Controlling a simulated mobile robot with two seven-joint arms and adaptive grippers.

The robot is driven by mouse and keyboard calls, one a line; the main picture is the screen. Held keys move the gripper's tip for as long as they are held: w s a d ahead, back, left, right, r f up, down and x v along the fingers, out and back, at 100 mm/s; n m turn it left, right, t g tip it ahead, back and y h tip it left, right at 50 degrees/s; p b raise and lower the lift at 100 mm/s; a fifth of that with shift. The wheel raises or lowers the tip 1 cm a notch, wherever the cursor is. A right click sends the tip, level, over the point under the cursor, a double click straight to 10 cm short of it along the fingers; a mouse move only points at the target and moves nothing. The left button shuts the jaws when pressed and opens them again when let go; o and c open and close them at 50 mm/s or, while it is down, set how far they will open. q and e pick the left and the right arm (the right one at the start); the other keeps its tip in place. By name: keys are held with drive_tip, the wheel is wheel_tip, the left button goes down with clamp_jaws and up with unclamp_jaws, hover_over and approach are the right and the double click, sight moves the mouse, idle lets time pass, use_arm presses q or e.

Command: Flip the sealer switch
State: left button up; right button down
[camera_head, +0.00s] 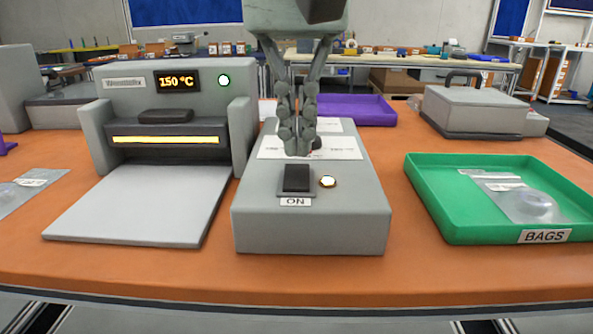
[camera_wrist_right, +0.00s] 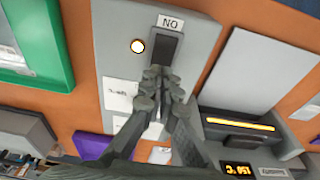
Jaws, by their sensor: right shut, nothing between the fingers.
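The black rocker switch (camera_head: 296,178) sits on a grey box (camera_head: 312,228), with an "ON" label below it and a lit round lamp (camera_head: 328,181) beside it. The switch (camera_wrist_right: 165,47) and lamp (camera_wrist_right: 138,46) also show in the right wrist view. My right gripper (camera_head: 299,151) is shut and empty, pointing down just behind the switch. Its fingertips (camera_wrist_right: 163,72) are close to the switch's far end; I cannot tell whether they touch. The grey sealer (camera_head: 167,92) stands left of the box, with "150 °C" on its display, a green light and a glowing orange slot. My left gripper is out of view.
A green tray (camera_head: 425,205) marked "BAGS" holds clear bags at the right. A purple tray (camera_head: 362,110) and a grey lidded device (camera_head: 475,105) stand behind. The orange table (camera_head: 400,275) is clear along its front edge.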

sight(297, 168)
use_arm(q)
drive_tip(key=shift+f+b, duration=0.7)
use_arm(e)
drive_tip(key=shift+f, duration=1.1)
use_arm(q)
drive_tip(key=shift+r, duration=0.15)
use_arm(e)
drive_tip(key=shift+s+f, duration=0.1)
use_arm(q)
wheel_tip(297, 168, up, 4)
use_arm(e)
drive_tip(key=shift+r+p, duration=1.05)
drive_tip(key=shift+r, duration=0.2)
drive_tip(key=shift+r+p, duration=0.9)
drive_tip(key=shift+r, duration=0.15)
drive_tip(key=shift+r+p, duration=0.75)
drive_tip(key=shift+r, duration=0.1)
drive_tip(key=shift+r+p, duration=0.4)
drive_tip(key=shift+r, duration=0.05)
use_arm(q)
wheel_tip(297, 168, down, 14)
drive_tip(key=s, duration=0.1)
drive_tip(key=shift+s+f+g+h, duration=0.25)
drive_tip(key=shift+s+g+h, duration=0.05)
